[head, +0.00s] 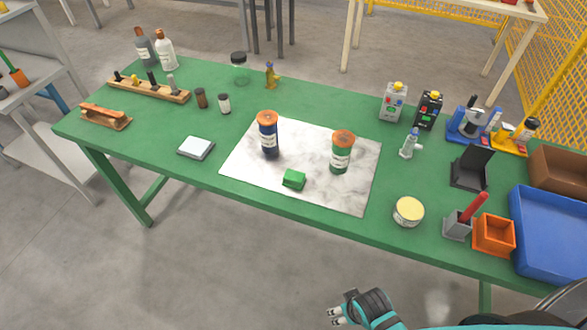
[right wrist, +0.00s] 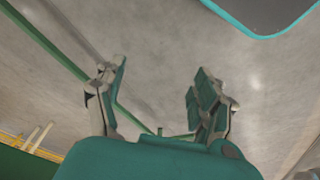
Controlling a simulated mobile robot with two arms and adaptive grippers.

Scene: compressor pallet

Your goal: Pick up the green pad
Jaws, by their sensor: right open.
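The green pad (head: 293,179) is a small green block lying on the front part of a white marbled board (head: 250,172) on the green table. Behind it on the board stand a blue cylinder with an orange top (head: 268,138) and a green cylinder with an orange top (head: 341,155). My right gripper (head: 335,316) is low in the head view, in front of the table's front edge and well apart from the pad. In the right wrist view its fingers (right wrist: 160,95) are spread and empty, with grey floor beyond. My left gripper is not in view.
A white square plate (head: 196,147) lies left of the board. A round tin (head: 408,211), an orange box (head: 494,235) and a blue tray (head: 553,245) stand to the right. Bottles and a wooden rack (head: 150,90) are at the back left.

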